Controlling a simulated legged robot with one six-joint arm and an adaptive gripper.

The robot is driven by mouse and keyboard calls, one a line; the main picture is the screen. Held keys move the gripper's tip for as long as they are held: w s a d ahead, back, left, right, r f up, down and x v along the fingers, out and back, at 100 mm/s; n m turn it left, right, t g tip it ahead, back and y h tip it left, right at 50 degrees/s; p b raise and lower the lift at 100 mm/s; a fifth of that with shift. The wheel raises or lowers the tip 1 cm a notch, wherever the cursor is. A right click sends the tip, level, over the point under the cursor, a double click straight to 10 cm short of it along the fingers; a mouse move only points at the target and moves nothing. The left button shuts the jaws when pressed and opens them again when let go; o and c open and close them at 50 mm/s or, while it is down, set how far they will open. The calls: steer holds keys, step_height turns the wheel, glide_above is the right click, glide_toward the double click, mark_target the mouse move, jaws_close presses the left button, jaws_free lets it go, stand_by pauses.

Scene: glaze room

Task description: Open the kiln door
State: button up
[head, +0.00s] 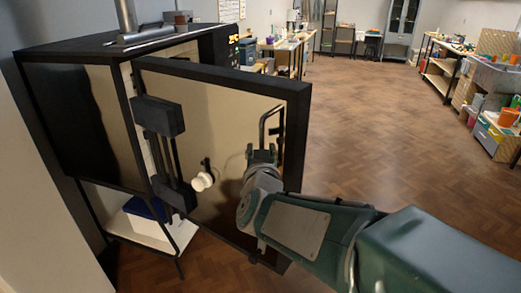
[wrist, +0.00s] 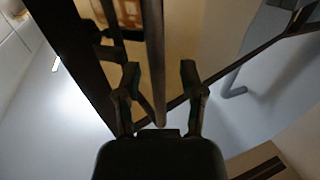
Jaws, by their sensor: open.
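The kiln (head: 80,105) stands at the left in the head view, a dark-framed box with brass-coloured panels. Its door (head: 225,110) is a brass-coloured panel in a black frame, hinged at its left side. It stands partly open, angled out from the kiln, with a pale gap behind its top edge. The dark bar handle (head: 264,126) is near the door's right edge. My gripper (head: 262,155) is at the handle's lower part. In the wrist view, its open fingers (wrist: 159,78) stand either side of the handle bar (wrist: 155,55); contact is unclear.
A blue-lidded box (head: 146,208) is on the shelf under the kiln. Benches and shelving line the back and right. The wooden floor (head: 375,120) right of the door is clear.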

steer(key=shift+s, duration=0.15)
steer(key=s, duration=1.1)
steer(key=shift+s, duration=0.35)
steer(key=shift+a, duration=0.15)
steer(key=s+d+f+g, duration=1)
steer(key=s+d+g, duration=0.2)
steer(key=s+d, duration=0.2)
steer(key=shift+f, duration=0.15)
steer(key=shift+w, duration=0.1)
